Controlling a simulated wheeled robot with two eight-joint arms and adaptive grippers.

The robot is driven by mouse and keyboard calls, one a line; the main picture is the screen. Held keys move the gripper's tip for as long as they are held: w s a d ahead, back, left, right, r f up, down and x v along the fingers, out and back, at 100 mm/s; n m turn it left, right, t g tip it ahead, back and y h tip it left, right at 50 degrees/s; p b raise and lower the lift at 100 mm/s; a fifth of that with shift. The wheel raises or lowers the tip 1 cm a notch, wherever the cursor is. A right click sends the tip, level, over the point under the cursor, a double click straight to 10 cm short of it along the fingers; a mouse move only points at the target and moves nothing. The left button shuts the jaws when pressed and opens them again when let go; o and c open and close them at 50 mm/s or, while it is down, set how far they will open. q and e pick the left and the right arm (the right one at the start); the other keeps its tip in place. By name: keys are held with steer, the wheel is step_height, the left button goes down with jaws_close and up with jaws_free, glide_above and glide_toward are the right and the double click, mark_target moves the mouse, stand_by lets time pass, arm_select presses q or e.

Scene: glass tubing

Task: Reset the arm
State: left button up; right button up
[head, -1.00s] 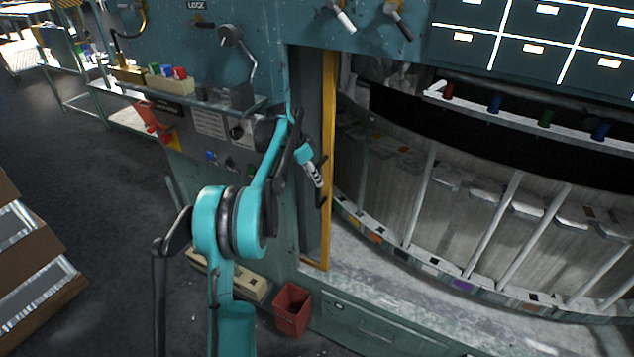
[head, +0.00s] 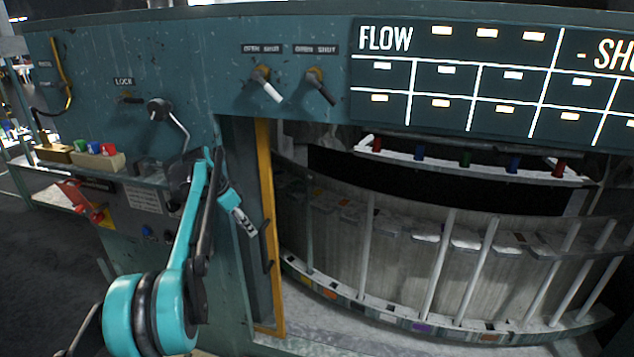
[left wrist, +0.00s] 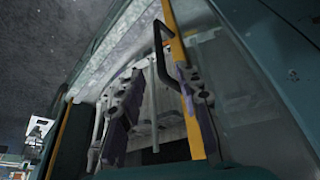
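My left arm, teal and black, rises from the bottom left of the head view. Its left gripper (head: 248,232) is by the yellow-edged door (head: 265,190), close to a black door handle (head: 267,245). The fingers are too small to make out there. In the left wrist view, the two dark fingers of the left gripper (left wrist: 160,115) stand wide apart with nothing clamped between them. The bent black handle (left wrist: 165,50) shows beyond and between them, nearer the right finger. I cannot tell whether it touches that finger. My right gripper is in neither view.
A teal control panel (head: 200,65) with levers is above. A shelf (head: 140,176) with coloured blocks juts out at left. Right of the door, a curved chamber (head: 400,250) holds pale rods. The dark floor (head: 50,270) at left looks clear.

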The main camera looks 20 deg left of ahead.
arm_select(q)
steer(key=s+d+f+n+y+b, duration=0.1)
steer(key=s+d+f+n+b, duration=0.1)
steer(key=s+d+f+b, duration=0.35)
steer(key=s+d+f+n+y+b, duration=0.1)
steer(key=s+d+f+b, duration=0.2)
steer(key=s+d+b, duration=0.55)
steer(key=s+d+f+n+t+b, duration=0.1)
steer(key=s+d+f+b, duration=0.2)
steer(key=f, duration=0.4)
steer(key=s+d+f+n+t+b, duration=0.1)
steer(key=s+d+f+b, duration=0.2)
steer(key=s+d+f, duration=0.2)
steer(key=s+d+f+n+t+b, duration=0.1)
steer(key=s+d+f+b, duration=0.2)
steer(key=s+f, duration=0.6)
step_height(320, 180, down, 2)
steer(key=shift+d, duration=0.8)
